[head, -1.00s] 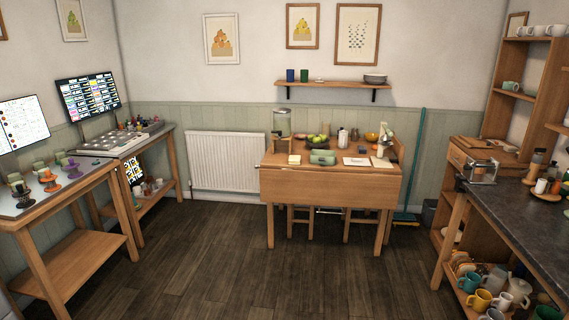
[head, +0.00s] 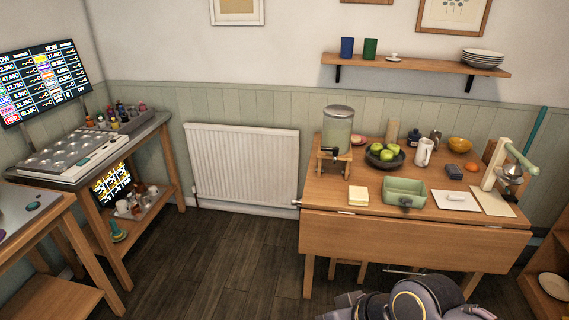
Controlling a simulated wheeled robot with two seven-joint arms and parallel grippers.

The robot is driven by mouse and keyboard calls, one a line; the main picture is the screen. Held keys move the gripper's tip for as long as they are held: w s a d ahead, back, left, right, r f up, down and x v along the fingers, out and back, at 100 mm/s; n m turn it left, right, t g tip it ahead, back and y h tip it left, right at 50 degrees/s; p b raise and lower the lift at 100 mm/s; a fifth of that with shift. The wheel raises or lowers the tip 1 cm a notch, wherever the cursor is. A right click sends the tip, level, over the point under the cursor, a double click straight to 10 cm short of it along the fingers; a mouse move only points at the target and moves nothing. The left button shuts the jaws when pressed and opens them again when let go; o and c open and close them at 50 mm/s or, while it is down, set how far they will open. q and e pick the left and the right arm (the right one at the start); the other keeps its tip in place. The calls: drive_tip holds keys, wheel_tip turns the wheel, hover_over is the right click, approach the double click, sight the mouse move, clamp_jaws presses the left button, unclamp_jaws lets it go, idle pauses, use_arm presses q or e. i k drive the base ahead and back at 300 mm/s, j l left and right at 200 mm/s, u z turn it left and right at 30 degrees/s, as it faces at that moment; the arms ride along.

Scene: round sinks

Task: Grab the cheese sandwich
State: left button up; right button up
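I cannot clearly make out a cheese sandwich. A small pale-yellow square block (head: 358,196) lies on the left front of the wooden table (head: 330,187); it is too small to tell if it is the sandwich or a notepad. A white board (head: 455,201) lies flat to the right of the green tray. Dark links of one of my arms show at the bottom edge, in front of the table and below its top. No gripper fingers are visible in the head view.
The green tray (head: 404,193), a fruit bowl (head: 384,157), a drink dispenser (head: 337,130), a white jug (head: 424,152) and a juicer press (head: 506,172) crowd the table. A side table (head: 98,180) stands left. The floor (head: 230,255) between is open.

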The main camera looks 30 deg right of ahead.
sight(357, 196)
drive_tip(key=i+z, duration=0.1)
drive_tip(key=i, duration=0.45)
drive_tip(key=i+j+z, duration=0.15)
drive_tip(key=i, duration=0.4)
drive_tip(key=i+j+z, duration=0.1)
drive_tip(key=i, duration=0.45)
drive_tip(key=i+l+z, duration=0.15)
drive_tip(key=i+z, duration=0.3)
drive_tip(key=i+l+z, duration=0.1)
drive_tip(key=i+z, duration=0.15)
drive_tip(key=z, duration=0.2)
drive_tip(key=i+j+z, duration=0.1)
drive_tip(key=i+z, duration=0.3)
drive_tip(key=i+j+z, duration=0.15)
drive_tip(key=i+z, duration=0.15)
drive_tip(key=z, duration=0.15)
